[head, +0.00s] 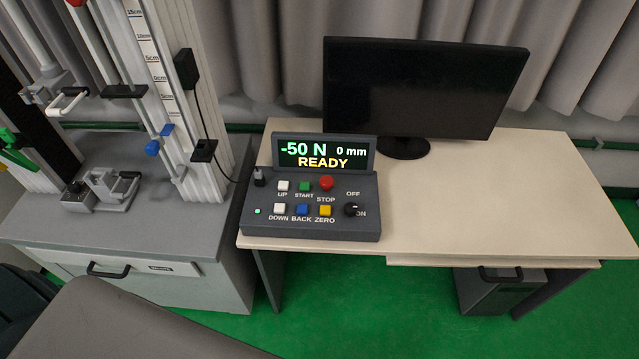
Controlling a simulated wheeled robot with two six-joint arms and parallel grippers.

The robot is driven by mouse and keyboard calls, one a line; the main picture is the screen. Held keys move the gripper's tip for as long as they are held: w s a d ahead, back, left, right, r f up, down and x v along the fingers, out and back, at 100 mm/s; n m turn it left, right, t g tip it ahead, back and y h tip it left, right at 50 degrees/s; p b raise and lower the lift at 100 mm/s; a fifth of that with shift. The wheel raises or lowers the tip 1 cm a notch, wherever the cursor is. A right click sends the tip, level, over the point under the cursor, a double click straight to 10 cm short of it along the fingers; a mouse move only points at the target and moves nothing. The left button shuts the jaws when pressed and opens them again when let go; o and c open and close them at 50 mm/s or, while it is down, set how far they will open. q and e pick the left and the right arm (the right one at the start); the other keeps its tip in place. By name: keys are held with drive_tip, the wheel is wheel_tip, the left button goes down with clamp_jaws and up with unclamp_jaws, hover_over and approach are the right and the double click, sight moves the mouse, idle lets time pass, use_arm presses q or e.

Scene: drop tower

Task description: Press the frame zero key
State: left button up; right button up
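The grey control box (310,232) stands near the left front of the beige desk. Its yellow key (325,210), labelled ZERO, is in the lower row, right of the blue BACK key (302,210) and below the red STOP button (326,183). The display (323,154) reads -50 N, 0 mm and READY. A white DOWN key (279,208), a white UP key (283,186) and a green START key (304,186) are on the left. Nothing covers the keys. Neither of my grippers is in view.
A black knob (351,209) marked OFF and ON is right of the yellow key. A dark monitor (420,90) stands behind. The test frame (190,110) with its scale rises at left from a grey cabinet (150,235). The desk's right side (500,205) is clear.

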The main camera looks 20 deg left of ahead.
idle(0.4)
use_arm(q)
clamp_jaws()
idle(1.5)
